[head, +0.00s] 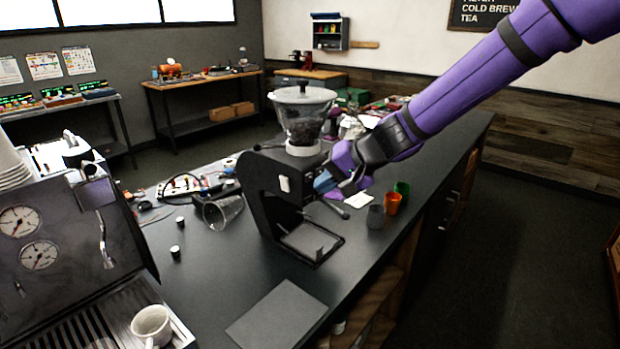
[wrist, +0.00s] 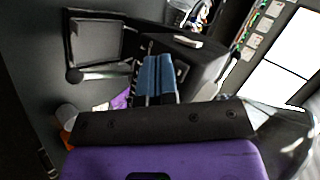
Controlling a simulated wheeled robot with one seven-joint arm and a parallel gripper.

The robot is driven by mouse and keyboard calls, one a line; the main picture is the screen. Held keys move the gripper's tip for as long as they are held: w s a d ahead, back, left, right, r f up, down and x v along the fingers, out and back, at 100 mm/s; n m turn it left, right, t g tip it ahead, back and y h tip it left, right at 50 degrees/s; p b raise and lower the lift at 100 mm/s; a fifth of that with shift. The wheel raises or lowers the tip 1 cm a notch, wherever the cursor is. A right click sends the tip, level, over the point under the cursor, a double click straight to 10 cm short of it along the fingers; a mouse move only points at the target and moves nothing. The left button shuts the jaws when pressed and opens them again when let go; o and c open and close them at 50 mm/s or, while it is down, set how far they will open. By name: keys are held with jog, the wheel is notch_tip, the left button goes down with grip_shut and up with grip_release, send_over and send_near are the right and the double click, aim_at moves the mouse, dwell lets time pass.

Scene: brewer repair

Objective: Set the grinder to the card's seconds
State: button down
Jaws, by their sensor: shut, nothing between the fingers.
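The black grinder (head: 262,190) stands upright on the dark counter, with a clear hopper of dark beans (head: 303,115) on top and a tray (head: 312,240) at its foot. My gripper (head: 324,183) is at the grinder's front face, its blue fingers together and empty. In the wrist view the closed fingers (wrist: 156,76) point at the grinder's front (wrist: 190,62), where small light marks show. I cannot tell whether they touch it. The fingers and wrist hide part of that face, and no setting is readable.
Grey, orange and green cups (head: 393,203) stand right of the grinder. A clear tipped cup (head: 222,212) and small canisters lie left. An espresso machine (head: 60,250) with a white mug (head: 151,325) fills the left front. A flat grey mat (head: 277,315) lies in front.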

jog(key=shift+s+d, duration=0.1)
jog(key=shift+s+d, duration=0.75)
jog(key=shift+d, duration=0.2)
jog(key=shift+s+d, duration=0.7)
jog(key=shift+d, duration=0.25)
jog(key=s+d+r+t+h, duration=0.1)
jog(key=s+d+r+h, duration=0.3)
jog(key=s+d, duration=0.8)
jog(key=s+d+r+t+h, duration=0.1)
jog(key=s+d+r+h, duration=0.4)
jog(key=s+d+r, duration=0.3)
jog(key=s+d, duration=0.4)
jog(key=d, duration=0.1)
jog(key=shift+s+d+r+n+t, duration=0.15)
jog(key=shift+s+r+n+t, duration=0.15)
jog(key=shift+s, duration=0.1)
